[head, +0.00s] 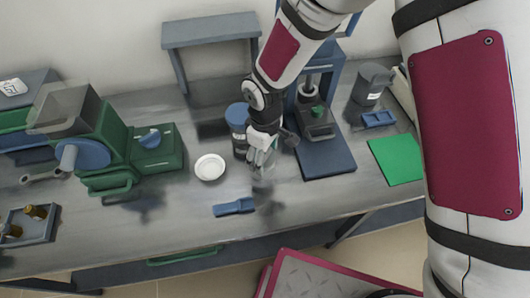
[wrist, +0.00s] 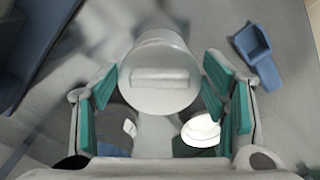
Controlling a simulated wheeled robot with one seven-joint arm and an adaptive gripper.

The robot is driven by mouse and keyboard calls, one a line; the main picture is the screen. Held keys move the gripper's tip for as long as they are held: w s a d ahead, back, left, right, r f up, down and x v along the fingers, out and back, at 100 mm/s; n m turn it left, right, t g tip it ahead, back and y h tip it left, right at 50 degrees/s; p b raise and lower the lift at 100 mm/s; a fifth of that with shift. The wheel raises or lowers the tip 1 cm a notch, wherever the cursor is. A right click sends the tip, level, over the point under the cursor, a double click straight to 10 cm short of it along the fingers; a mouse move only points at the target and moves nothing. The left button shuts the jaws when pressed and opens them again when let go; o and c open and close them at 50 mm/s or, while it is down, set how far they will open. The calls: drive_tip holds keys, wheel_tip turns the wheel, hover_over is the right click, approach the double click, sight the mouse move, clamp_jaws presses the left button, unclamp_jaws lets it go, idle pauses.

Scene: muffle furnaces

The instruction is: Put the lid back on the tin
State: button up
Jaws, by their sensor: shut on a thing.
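My gripper (wrist: 160,85) is shut on a pale grey round piece (wrist: 160,100), with a teal pad at each side of it. Its round face carries a lighter bar; I cannot tell whether it is the lid. In the head view my gripper (head: 262,155) is above the bench, and the held piece is a faint, blurred shape below the fingers. A dark grey tin (head: 370,85) with a pale label stands at the back right, apart from my gripper. I cannot see clearly whether its top is open. A blue-topped container (head: 237,115) stands just behind and left of my gripper.
A white dish (head: 210,167) lies left of my gripper, and a blue scoop (head: 234,207) in front. A stand with a blue base (head: 328,160) is close on the right, with a green mat (head: 397,158) beyond it. A green machine (head: 150,150) fills the left.

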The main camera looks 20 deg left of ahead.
drive_tip(key=shift+f, duration=0.4)
idle(0.3)
drive_tip(key=o, duration=1.1)
drive_tip(key=shift+o, duration=0.7)
drive_tip(key=shift+o, duration=0.6)
drive_tip(key=shift+r+p, duration=1.1)
drive_tip(key=shift+r, duration=2.45)
